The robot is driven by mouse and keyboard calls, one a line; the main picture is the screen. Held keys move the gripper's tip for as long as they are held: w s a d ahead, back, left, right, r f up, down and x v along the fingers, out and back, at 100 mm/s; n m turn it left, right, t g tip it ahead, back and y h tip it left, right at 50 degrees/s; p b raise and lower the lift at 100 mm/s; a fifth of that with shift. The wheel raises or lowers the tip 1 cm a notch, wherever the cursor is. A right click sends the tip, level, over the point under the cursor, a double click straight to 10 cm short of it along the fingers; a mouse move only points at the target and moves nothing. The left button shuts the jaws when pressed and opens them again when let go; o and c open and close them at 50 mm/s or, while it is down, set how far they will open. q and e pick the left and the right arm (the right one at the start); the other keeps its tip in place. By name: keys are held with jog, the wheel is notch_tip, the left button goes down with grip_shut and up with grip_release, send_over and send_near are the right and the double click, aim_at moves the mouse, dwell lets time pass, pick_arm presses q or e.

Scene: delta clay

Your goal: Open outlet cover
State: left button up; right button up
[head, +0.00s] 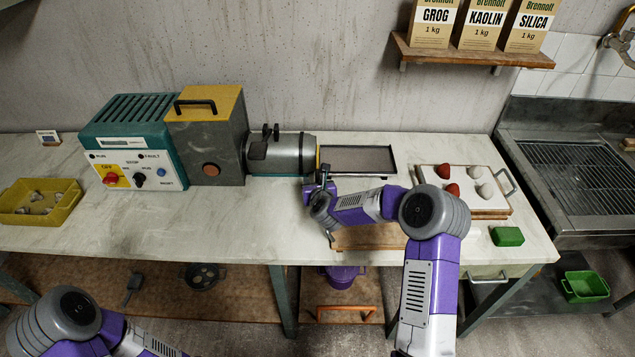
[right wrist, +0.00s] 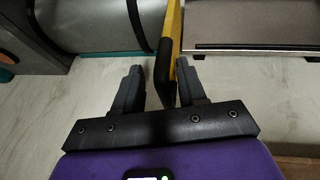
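The teal and grey machine has a grey barrel (head: 282,153) on its right side, which also shows in the right wrist view (right wrist: 100,24). At the barrel's right end is a thin yellow outlet cover (head: 318,158), seen nearly edge-on. In the right wrist view the yellow cover (right wrist: 175,38) has a black grip (right wrist: 164,75) on its near edge. My right gripper (head: 318,190) is at this end; its fingers (right wrist: 160,88) stand apart on either side of the grip, with a clear gap on the left. My left arm shows at lower left, its gripper out of view.
A dark shallow tray (head: 358,148) lies just right of the barrel end. A white board (head: 432,185) with red and white lumps, a green block (head: 507,236) and a sink (head: 570,170) are farther right. A yellow bin (head: 38,213) is at far left. The bench front-left is clear.

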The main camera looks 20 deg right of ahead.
jog(key=shift+d, duration=0.15)
jog(key=shift+s+r, duration=0.15)
jog(key=shift+s, duration=0.1)
jog(key=v, duration=0.7)
dwell(0.6)
